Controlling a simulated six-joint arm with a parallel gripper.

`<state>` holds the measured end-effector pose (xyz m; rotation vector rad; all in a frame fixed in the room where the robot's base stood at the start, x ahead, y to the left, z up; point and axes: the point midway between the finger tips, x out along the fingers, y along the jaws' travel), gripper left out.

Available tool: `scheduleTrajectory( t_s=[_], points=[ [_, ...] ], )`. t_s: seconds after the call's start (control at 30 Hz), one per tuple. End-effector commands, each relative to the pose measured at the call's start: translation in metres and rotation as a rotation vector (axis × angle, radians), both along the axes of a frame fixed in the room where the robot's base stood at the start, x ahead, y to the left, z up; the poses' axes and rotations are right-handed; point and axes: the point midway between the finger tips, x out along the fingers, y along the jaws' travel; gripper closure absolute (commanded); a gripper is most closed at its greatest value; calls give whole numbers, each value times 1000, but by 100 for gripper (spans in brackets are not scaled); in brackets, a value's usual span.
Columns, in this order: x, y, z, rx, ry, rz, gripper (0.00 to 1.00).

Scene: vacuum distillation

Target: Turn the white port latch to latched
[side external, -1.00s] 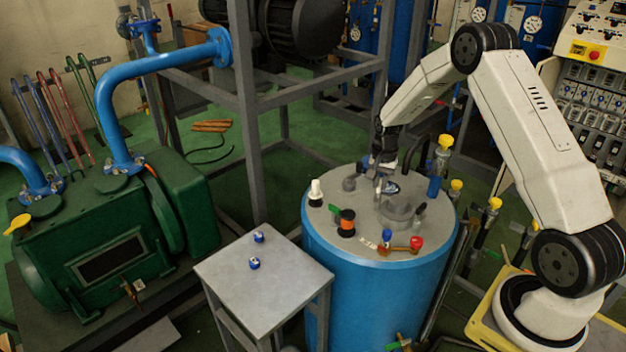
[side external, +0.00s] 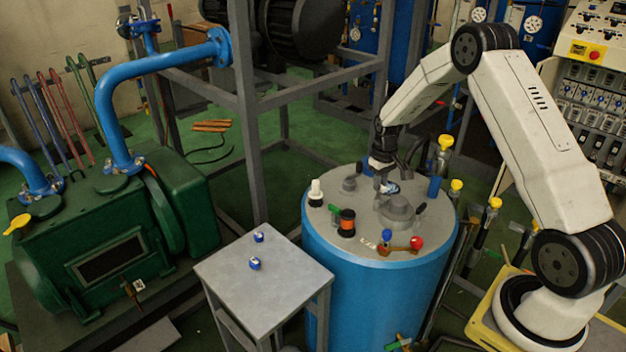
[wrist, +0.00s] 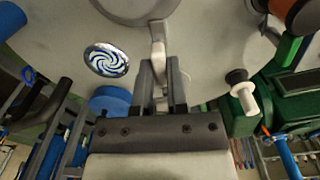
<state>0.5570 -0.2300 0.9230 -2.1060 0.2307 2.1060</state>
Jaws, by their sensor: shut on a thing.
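The white port latch (wrist: 158,48) is a pale, narrow lever beside the round grey port (wrist: 138,8), seen in the wrist view. Its outer part runs between the two dark fingers of my gripper (wrist: 162,85), which are shut on it. In the side external view my gripper (side external: 381,184) points down at the top of the blue vessel (side external: 345,262), just behind the grey port (side external: 398,209). There the latch is mostly hidden by the gripper, and its exact angle cannot be told.
A blue-and-white swirl disc (wrist: 106,60) lies close to the fingers. A white-and-black knob (wrist: 242,92) stands on the other side. An orange-and-black spool (side external: 346,222) and a red knob (side external: 416,242) are near the lid's front. A small grey table (side external: 265,285) stands to the left.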

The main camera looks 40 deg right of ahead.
Motion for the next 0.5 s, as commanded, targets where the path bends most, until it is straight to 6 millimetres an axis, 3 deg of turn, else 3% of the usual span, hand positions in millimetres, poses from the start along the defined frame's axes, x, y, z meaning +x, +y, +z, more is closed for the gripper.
scheduleTrajectory(
  t_s=[0.5],
  points=[
    [0,0,0,0,1,230,100]
  ],
)
